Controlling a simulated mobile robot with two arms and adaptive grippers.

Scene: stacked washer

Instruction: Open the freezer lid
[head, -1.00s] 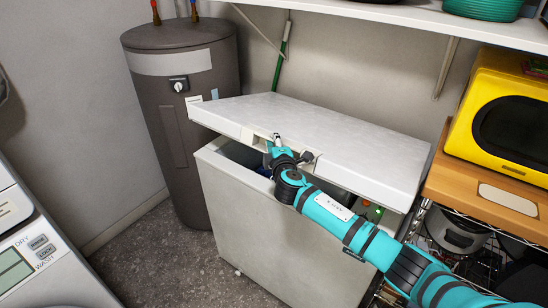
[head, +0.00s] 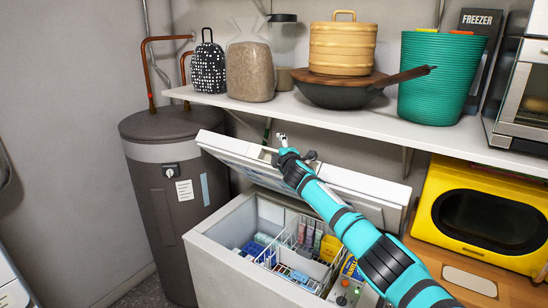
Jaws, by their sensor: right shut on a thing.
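The white chest freezer (head: 222,272) stands in the middle, with its lid (head: 228,152) raised and tilted up toward the wall. Inside, wire baskets and several colourful food packages show. My right gripper (head: 281,142) is at the front edge of the lid, near its middle, shut on the lid's handle. My right arm crosses the right part of the lid and hides some of it and of the freezer's opening. My left gripper is not in view.
A shelf (head: 375,128) above the freezer bears a wok, a steamer, jars and a green basket (head: 440,80). A grey water heater (head: 163,215) stands close on the left. A yellow microwave (head: 482,215) sits on a wooden top at right.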

